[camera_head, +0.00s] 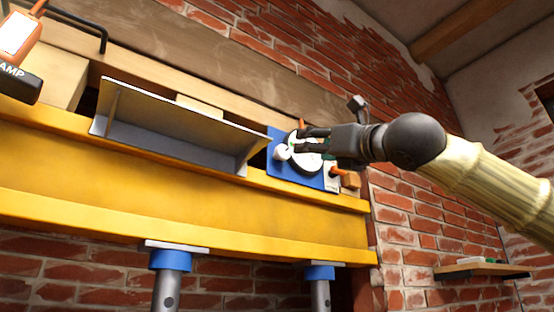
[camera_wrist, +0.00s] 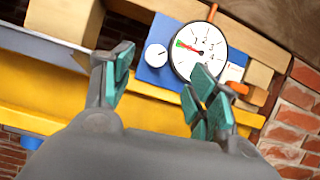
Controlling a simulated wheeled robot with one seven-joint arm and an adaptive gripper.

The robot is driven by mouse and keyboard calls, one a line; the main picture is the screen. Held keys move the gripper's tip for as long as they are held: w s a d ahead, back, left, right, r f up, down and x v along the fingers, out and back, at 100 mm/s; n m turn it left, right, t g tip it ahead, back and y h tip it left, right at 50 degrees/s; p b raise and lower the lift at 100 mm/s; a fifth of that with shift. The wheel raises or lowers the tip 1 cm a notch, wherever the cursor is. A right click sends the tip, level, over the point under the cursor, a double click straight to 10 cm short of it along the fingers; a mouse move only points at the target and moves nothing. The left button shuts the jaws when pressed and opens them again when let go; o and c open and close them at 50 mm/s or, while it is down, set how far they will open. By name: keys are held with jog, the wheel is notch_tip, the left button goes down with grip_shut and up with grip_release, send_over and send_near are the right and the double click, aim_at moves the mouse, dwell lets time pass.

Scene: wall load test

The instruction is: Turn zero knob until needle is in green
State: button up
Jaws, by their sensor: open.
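A white round gauge (camera_wrist: 205,42) with numbers sits on a blue panel (camera_wrist: 176,76) in the wrist view. Its needle points to the left side of the dial, close to a small green mark; whether it lies inside the green is too small to tell. A small white knob (camera_wrist: 155,55) with a dark line is left of the dial. The knob also shows in the head view (camera_head: 281,153), with the dial partly hidden behind my gripper (camera_head: 312,140). My gripper (camera_wrist: 164,72) is open and empty, its teal fingers spread in front of the panel, apart from the knob.
The panel is on a yellow beam (camera_head: 180,170) resting on blue-topped posts (camera_head: 170,262). A grey angled shelf plate (camera_head: 175,122) juts out left of the panel. Wooden blocks (camera_wrist: 258,75) lie to its right. A brick wall (camera_head: 415,210) is behind.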

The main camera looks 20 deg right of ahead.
aim_at(285, 153)
jog(key=shift+m+g, duration=0.3)
jog(key=shift+m, duration=0.2)
jog(key=p+x, duration=0.1)
jog(key=x, duration=0.2)
jog(key=p+x, duration=0.1)
jog(key=x, duration=0.2)
jog(key=f+p+x, duration=0.1)
jog(key=x, duration=0.2)
jog(key=shift+w+a+p, duration=0.1)
jog(key=shift+w+p, duration=0.1)
jog(key=shift+p, duration=0.2)
jog(key=shift+x, duration=0.85)
jog(key=c, duration=1)
